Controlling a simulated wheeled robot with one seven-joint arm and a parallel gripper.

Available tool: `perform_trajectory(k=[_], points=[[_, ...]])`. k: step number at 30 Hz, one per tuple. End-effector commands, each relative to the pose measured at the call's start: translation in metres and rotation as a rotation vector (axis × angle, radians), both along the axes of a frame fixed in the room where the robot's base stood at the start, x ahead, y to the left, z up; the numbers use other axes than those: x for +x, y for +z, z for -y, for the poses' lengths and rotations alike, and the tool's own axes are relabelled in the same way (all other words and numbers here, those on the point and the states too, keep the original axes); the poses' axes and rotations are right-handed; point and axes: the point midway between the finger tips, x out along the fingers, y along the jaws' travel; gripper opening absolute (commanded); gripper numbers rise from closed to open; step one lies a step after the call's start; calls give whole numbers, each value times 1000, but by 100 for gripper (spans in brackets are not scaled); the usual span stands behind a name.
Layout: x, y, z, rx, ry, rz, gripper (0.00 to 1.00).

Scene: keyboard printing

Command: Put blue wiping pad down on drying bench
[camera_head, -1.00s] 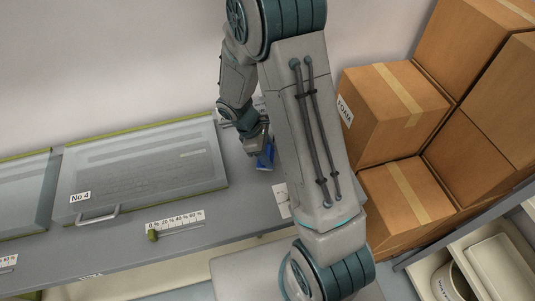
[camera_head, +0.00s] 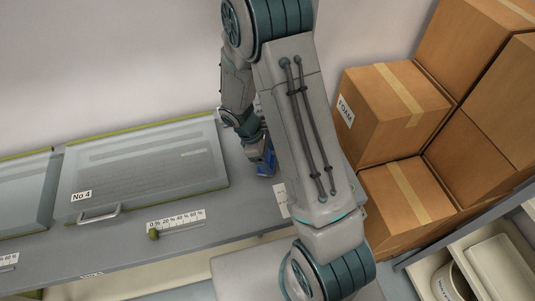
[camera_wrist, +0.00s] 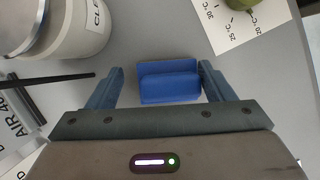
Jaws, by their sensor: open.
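The blue wiping pad (camera_wrist: 168,82) sits on the grey bench (camera_wrist: 185,40) in the wrist view. My gripper (camera_wrist: 160,78) is open, with one finger on each side of the pad and a gap at both sides. In the head view the pad (camera_head: 266,163) shows as a small blue patch beside my gripper (camera_head: 258,158), on the grey drying bench (camera_head: 130,243). My arm hides part of the bench there.
A white container (camera_wrist: 70,28) stands left of the pad in the wrist view, near a dark rod (camera_wrist: 50,80). A temperature scale card (camera_wrist: 225,22) with a green knob (camera_wrist: 240,3) lies at upper right. The glass-lidded unit No 4 (camera_head: 140,165) is left of my arm; cardboard boxes (camera_head: 392,115) are stacked right.

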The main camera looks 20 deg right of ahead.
Motion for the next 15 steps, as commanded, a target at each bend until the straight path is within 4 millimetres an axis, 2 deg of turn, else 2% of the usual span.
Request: perform_trajectory(k=[5,8,15], points=[[1,8,-2,1,-1,2,76],[4,23,-8,1,0,4,76],[12,71,-27,2,1,6,76]])
